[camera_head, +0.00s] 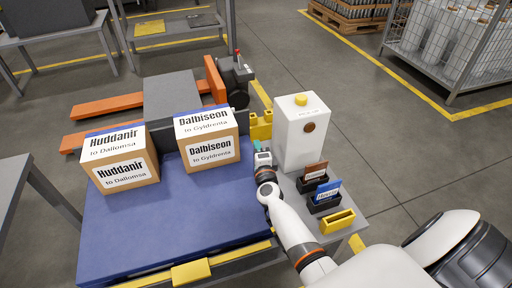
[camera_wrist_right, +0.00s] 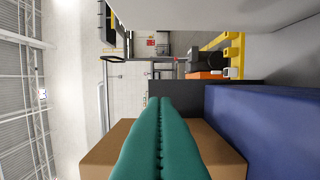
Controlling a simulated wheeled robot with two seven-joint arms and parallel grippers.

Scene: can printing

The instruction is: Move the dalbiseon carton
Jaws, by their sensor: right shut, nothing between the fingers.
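The Dalbiseon carton (camera_head: 228,152) is a brown box with white labels reading "Dalbiseon to Gyldrenta" on its top and front. It sits upright on the blue platform (camera_head: 130,240), near its back right. My right gripper (camera_head: 257,146) is just right of the carton, with a small gap between them. In the wrist view its teal fingers (camera_wrist_right: 160,105) are pressed together with nothing between them. Brown cardboard (camera_wrist_right: 221,152), apparently this carton, shows behind the fingers there. My left gripper is not in view.
The Huddanir carton (camera_head: 154,170) stands left of the Dalbiseon carton on the platform. A white machine (camera_head: 300,145) and card holders (camera_head: 325,206) stand on a side table at the right. Orange forks (camera_head: 105,106) lie behind. The platform's front is clear.

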